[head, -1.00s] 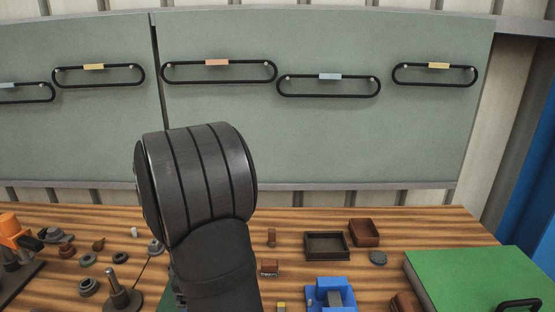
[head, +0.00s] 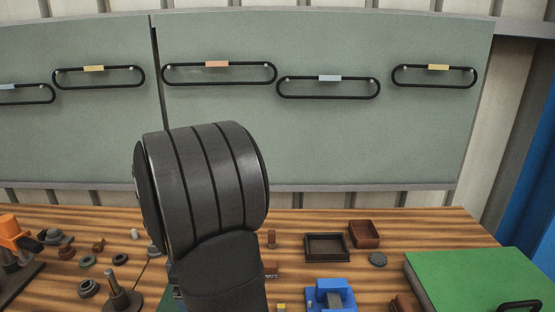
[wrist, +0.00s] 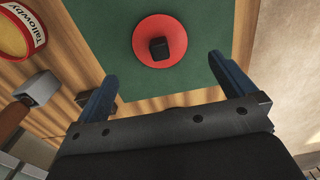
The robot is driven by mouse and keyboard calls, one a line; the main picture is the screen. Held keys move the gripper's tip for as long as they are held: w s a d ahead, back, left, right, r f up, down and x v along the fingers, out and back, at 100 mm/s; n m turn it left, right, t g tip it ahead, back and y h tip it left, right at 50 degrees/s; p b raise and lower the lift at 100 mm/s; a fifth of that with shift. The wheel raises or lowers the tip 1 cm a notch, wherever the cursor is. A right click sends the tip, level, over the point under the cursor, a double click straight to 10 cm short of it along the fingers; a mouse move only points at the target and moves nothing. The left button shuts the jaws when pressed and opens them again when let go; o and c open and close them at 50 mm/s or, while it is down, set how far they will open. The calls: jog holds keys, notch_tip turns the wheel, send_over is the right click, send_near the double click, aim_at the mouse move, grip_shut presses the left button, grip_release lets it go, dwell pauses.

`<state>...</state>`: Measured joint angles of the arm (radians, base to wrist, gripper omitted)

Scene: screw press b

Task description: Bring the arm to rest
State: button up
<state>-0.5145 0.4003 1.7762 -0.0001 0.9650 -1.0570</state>
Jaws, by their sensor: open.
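My gripper (wrist: 163,78) shows in the wrist view with its two blue fingers wide apart and nothing between them. Beyond the fingers is a red disc (wrist: 141,30) with a small black block (wrist: 158,48) on it, over a dark green surface (wrist: 190,78). The disc appears apart from the fingers. In the head view my dark arm rises in front of the bench, left of the middle, and hides part of it. The gripper itself is not seen there.
The wooden bench (head: 440,224) holds a dark tray (head: 326,247), a brown box (head: 364,234), a blue fixture (head: 331,296), a green block (head: 470,276), an orange tool (head: 12,232) and several small parts. The wrist view shows a hammer (wrist: 38,88) and a labelled tin (wrist: 14,38).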

notch_tip(320, 180, up, 5)
notch_tip(320, 180, down, 12)
jog(key=shift+f, duration=0.2)
notch_tip(320, 180, up, 5)
jog(key=shift+f, duration=0.15)
jog(key=d+r, duration=0.7)
jog(key=d, duration=0.5)
jog(key=w+a+f, duration=0.1)
jog(key=w, duration=0.5)
jog(key=w+a+f, duration=0.1)
jog(key=w, duration=0.6)
jog(key=w+a+f, duration=0.1)
jog(key=w, duration=0.6)
jog(key=shift+f, duration=0.4)
jog(key=shift+w+f, duration=0.2)
jog(key=shift+w, duration=0.35)
jog(key=shift+f, duration=0.25)
